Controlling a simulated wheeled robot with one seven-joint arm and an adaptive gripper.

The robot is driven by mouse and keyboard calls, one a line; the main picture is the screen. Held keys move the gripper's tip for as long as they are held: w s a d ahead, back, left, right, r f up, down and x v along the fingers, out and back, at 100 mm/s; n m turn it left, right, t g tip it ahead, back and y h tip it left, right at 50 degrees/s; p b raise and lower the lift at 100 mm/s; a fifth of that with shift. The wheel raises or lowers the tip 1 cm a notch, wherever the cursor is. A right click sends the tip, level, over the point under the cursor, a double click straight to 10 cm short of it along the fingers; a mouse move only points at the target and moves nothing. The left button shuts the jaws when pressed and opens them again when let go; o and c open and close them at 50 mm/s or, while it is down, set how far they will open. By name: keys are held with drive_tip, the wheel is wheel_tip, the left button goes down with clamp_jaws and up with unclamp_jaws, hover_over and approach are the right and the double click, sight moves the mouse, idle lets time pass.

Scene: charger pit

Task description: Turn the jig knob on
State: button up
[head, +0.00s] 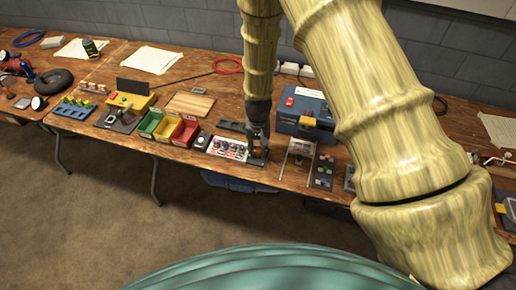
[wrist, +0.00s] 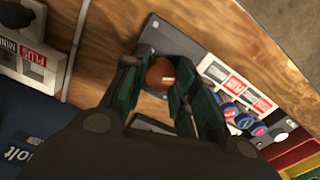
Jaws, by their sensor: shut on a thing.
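The jig knob is a round, orange-brown knob (wrist: 160,72) on a dark grey plate (wrist: 158,32), seen in the wrist view. My gripper (wrist: 158,90) is shut on the knob, with a dark green finger on each side of it. In the head view my gripper (head: 258,142) points down over the small dark plate near the table's front edge, and its fingers mostly hide the knob. I cannot tell from these frames which way the knob is turned.
A white panel with several red and blue caps (head: 227,149) lies just left of my gripper. A blue box (head: 303,108) stands to the right and behind. Green and red bins (head: 186,131) are further left on the wooden table. My arm hides part of the right side.

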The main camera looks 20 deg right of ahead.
sight(258, 151)
drive_tip(key=shift+w, duration=0.1)
idle(0.4)
drive_tip(key=o, duration=1)
drive_tip(key=shift+o, duration=0.2)
wheel_tip(258, 151, up, 12)
idle(0.4)
